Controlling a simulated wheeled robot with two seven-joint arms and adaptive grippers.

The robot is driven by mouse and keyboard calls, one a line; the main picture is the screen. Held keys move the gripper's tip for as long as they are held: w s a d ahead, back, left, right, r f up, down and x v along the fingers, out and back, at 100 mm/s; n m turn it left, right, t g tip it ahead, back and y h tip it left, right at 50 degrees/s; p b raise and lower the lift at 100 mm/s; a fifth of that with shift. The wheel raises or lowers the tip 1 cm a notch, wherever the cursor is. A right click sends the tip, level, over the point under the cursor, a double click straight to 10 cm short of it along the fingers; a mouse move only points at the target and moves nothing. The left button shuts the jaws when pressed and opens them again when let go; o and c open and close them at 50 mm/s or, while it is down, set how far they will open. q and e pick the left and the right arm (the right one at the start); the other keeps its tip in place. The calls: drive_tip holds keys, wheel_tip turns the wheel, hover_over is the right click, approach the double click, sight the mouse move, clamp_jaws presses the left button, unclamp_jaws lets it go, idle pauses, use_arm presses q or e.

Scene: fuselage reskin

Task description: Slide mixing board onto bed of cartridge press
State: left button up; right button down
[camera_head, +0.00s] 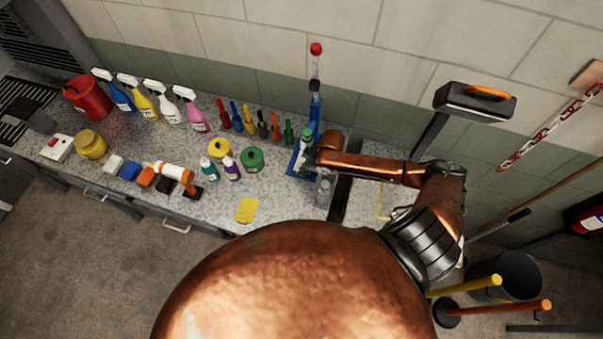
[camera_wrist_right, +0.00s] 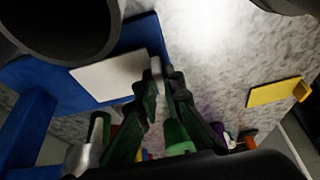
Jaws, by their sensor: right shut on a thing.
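The blue cartridge press (camera_head: 315,110) stands upright on the speckled counter by the wall, with a red knob on top. Its blue base (camera_wrist_right: 135,35) fills the upper left of the right wrist view. The white mixing board (camera_wrist_right: 105,77) lies over the blue bed there, with its right end at the fingers. My right gripper (camera_wrist_right: 158,82) is shut on that end of the board. In the head view my right gripper (camera_head: 309,157) is at the press base, and the board is too small to make out. My left gripper is not in view.
A yellow pad (camera_head: 247,210) lies near the counter's front edge. Several coloured tubes (camera_head: 250,120) line the wall left of the press, with a green tape roll (camera_head: 252,159) before them. A dark round part (camera_wrist_right: 65,25) overhangs the board.

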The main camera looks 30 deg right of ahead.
drive_tip(key=shift+w+d, duration=0.1)
drive_tip(key=shift+w, duration=0.05)
drive_tip(key=shift+f, duration=0.25)
idle(0.4)
drive_tip(key=c, duration=2)
unclamp_jaws()
drive_tip(key=v, duration=1.2)
